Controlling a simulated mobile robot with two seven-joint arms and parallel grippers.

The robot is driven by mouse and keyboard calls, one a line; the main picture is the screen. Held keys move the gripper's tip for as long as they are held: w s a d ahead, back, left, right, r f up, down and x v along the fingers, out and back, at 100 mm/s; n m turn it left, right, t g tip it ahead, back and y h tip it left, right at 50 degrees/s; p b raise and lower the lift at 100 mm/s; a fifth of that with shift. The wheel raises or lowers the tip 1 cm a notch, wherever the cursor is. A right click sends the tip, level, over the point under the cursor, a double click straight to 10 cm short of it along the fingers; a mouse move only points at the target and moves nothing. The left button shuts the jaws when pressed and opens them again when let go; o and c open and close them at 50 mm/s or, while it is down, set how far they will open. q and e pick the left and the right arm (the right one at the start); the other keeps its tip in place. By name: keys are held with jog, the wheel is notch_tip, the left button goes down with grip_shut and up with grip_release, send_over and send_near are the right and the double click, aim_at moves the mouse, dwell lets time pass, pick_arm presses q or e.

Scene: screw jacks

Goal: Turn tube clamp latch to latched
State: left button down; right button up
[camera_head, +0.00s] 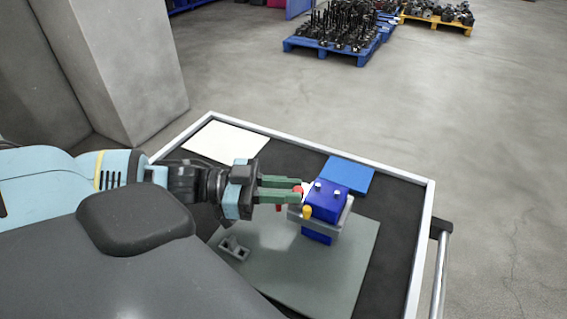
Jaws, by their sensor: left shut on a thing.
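A blue block-shaped device (322,198) with a grey clamp body (343,217) around it stands upright on a grey-green mat (335,278). A yellow knob (307,212) sticks out at its front. My left gripper (297,191), with green fingers, reaches in from the left to the device's left side. It is shut on a small red part (298,190), seen between the fingertips. Another bit of red shows just below the fingers. The fingers hide much of the red part, and which part is the latch, and its angle, I cannot tell. My right gripper is not in view.
The dark cart top (285,147) has a pale raised rim. A handle (441,270) is at the right. Loaded pallets (325,46) stand far back on open floor.

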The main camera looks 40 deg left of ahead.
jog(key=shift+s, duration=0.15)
pick_arm(q)
jog(key=c, duration=1.3)
grip_release()
jog(key=p+v, duration=0.4)
jog(key=v, duration=0.3)
jog(key=shift+s+a+p, duration=0.25)
jog(key=shift+p, duration=0.15)
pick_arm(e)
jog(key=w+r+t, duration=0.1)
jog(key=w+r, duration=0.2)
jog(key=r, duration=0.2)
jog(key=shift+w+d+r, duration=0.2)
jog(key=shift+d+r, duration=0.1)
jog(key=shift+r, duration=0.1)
